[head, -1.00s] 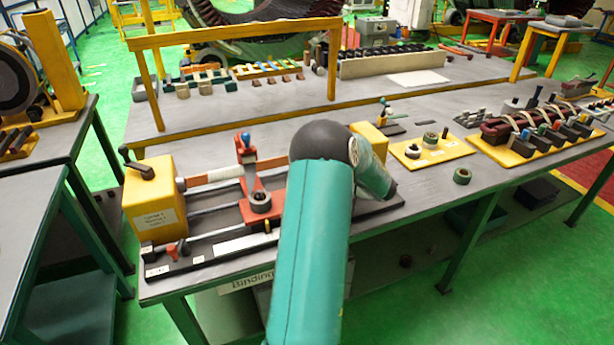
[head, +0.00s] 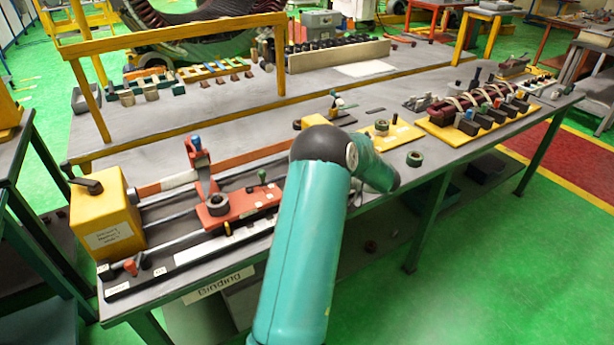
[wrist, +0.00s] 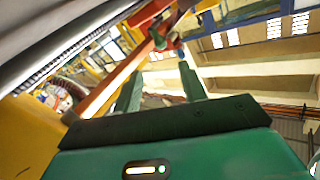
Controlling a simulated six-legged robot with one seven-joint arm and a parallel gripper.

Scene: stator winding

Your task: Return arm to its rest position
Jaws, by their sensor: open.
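My green arm (head: 305,250) rises from the bottom of the head view and bends at a dark elbow, with its short forward link pointing down to the right over the bench's front edge. My gripper itself is hidden in the head view. In the wrist view my gripper (wrist: 160,85) shows two dark green fingers set apart with nothing between them. The wrist camera looks up toward the hall roof, past the underside of a red and yellow fixture.
The binding bench (head: 230,125) holds a yellow-ended fixture (head: 107,215) with a red carriage (head: 235,203) at left. Open green floor (head: 500,260) is at front right.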

